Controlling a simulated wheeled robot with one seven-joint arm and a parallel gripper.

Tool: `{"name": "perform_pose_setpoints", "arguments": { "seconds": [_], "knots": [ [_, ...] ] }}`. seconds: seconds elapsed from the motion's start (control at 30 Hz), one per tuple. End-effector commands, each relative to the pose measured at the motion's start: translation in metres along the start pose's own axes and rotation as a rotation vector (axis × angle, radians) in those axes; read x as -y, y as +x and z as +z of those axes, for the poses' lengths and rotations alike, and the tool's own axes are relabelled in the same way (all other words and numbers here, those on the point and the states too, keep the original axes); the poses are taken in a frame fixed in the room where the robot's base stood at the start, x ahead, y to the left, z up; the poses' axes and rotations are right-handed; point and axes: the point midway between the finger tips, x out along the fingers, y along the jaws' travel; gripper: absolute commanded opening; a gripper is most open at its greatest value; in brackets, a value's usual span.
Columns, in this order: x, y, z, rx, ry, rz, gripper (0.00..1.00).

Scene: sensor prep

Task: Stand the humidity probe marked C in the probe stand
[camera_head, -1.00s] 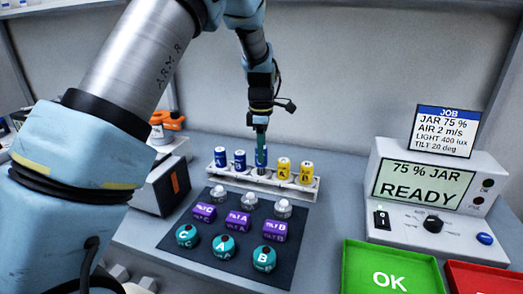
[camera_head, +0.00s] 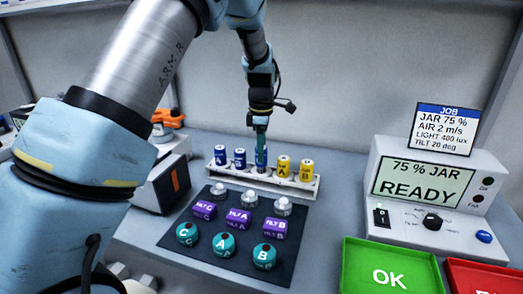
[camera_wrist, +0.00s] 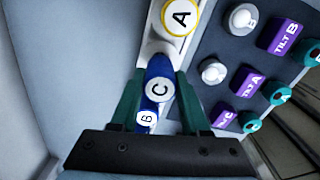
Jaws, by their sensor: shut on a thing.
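The humidity probe marked C (camera_wrist: 158,88) is a blue cylinder with a white lettered cap. My gripper (camera_wrist: 160,80) is shut on it, with a green finger on each side. In the head view my gripper (camera_head: 261,146) points down at the probe stand (camera_head: 297,190), a white rack on the bench. The blue probe (camera_head: 262,159) is upright in line with the stand's row, between a blue probe (camera_head: 239,159) and a yellow one marked A (camera_head: 283,165). Its lower end is hidden, so I cannot tell how deep it sits.
Another blue probe (camera_head: 221,155) and a yellow one (camera_head: 306,170) stand at the row's ends. A dark mat (camera_head: 205,225) with several sensors lies in front. The console (camera_head: 400,215) reads 75 % JAR, READY. A green OK tray (camera_head: 352,275) is at front right.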

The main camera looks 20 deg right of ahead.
Motion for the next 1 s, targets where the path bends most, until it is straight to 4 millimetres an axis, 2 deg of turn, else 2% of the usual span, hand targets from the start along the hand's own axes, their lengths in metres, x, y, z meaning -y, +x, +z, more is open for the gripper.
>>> {"name": "perform_pose_setpoints", "arguments": {
  "seconds": [1.0],
  "knots": [
    [0.0, 0.0097, -0.0001, -0.001, 0.0, 0.0, 0.0]
  ]
}}
